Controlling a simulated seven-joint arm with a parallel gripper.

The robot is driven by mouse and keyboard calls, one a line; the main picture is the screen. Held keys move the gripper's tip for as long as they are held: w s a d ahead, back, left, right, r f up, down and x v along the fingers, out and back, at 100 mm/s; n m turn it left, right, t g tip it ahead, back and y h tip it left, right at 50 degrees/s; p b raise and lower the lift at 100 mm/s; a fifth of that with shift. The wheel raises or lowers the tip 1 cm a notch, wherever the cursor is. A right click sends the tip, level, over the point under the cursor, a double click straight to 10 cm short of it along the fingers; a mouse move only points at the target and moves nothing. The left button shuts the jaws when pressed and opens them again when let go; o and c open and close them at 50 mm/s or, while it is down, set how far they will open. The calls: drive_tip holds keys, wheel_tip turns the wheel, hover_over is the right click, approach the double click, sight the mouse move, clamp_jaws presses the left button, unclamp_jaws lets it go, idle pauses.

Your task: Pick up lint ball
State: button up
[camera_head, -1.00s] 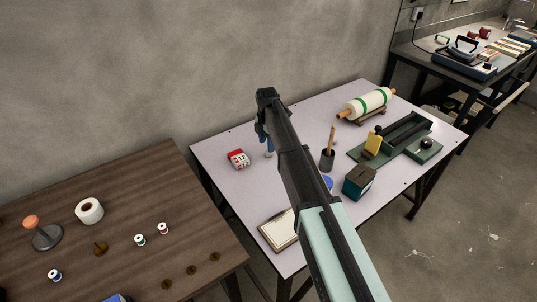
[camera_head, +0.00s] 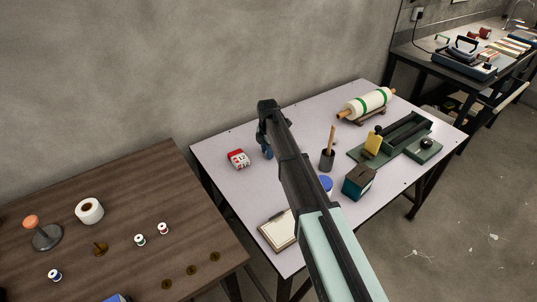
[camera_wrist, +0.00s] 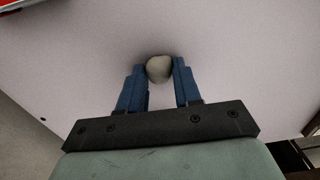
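The lint ball (camera_wrist: 159,68) is a small pale grey-beige lump. In the wrist view it lies between the blue fingertips of my gripper (camera_wrist: 159,76), with its far side reaching slightly past them. The fingers are apart, about the width of the ball; I cannot tell whether they touch it. In the head view my gripper (camera_head: 266,149) points down close to the light table (camera_head: 225,150), right of a red and white box (camera_head: 238,159). The ball is hidden there behind the gripper.
A clipboard (camera_head: 279,230) lies in front. A brown table (camera_head: 120,205) stands left.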

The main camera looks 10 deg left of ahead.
clamp_jaws()
drive_tip(key=shift+r, duration=0.1)
idle(0.4)
